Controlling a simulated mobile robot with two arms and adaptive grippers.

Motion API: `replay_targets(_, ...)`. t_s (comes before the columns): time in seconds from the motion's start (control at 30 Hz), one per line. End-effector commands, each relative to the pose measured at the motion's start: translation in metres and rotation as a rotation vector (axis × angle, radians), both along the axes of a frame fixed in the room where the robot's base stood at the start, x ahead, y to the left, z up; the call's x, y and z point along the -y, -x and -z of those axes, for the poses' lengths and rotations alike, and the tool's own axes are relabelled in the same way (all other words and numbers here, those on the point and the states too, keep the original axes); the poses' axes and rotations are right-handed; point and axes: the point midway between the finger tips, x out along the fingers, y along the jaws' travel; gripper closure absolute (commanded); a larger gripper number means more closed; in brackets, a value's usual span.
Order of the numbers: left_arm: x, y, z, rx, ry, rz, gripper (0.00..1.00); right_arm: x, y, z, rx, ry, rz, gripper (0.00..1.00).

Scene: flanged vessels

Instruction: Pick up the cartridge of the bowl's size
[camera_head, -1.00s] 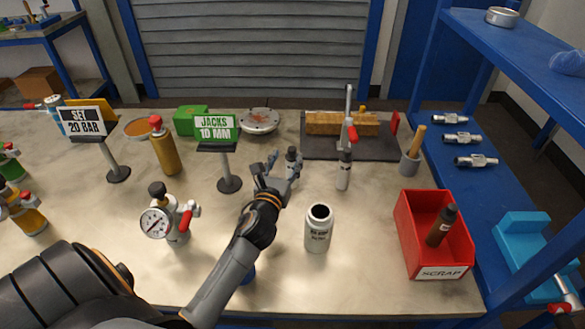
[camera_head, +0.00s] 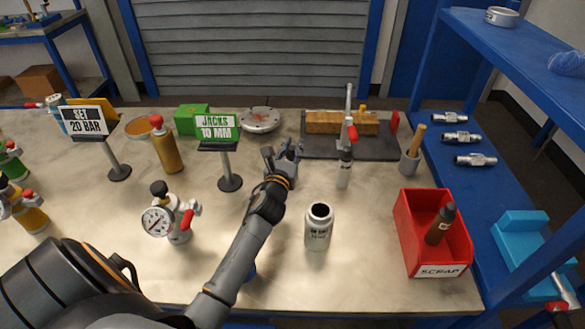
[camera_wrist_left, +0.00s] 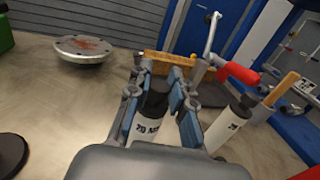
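A white cylinder with a dark top and a partly legible label, which looks like a cartridge (camera_wrist_left: 152,124), stands upright between my left gripper's fingers in the left wrist view. My left gripper (camera_head: 283,154) has its fingers spread to either side of it; I see no clear grip. In the head view the gripper mostly hides this cylinder. A similar white cylinder (camera_head: 344,172) stands to the right, by a red-handled lever; it also shows in the wrist view (camera_wrist_left: 228,128). A white open-mouthed vessel (camera_head: 318,232), possibly the bowl, stands nearer me. My right gripper is not in view.
A red scrap bin (camera_head: 407,235) holding a dark bottle is at the right. The jacks sign (camera_head: 217,127) and a pressure gauge (camera_head: 158,221) stand left of my arm. A dark mat (camera_head: 318,147) with a brownish block lies behind. Bare tabletop surrounds the white vessel.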

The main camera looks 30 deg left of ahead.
Motion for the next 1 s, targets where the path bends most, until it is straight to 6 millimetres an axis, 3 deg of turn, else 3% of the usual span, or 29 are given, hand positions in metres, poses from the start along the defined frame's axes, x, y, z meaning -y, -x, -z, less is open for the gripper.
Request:
replay_targets(0.37,0.000,0.000,-0.001,0.001,0.000,0.000,1.00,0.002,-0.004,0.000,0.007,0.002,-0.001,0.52)
replay_targets(0.53,0.000,0.000,-0.012,0.003,-0.002,0.001,1.00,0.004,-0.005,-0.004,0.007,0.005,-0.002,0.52)
replay_targets(0.7,0.002,0.003,-0.039,0.003,-0.005,0.003,1.00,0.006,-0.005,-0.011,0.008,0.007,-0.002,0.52)
replay_targets(0.93,0.023,0.042,-0.090,0.004,-0.006,0.005,1.00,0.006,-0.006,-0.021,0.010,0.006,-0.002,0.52)
replay_targets(1.0,0.030,0.057,-0.097,0.000,-0.002,0.005,1.00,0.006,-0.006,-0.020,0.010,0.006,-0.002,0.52)
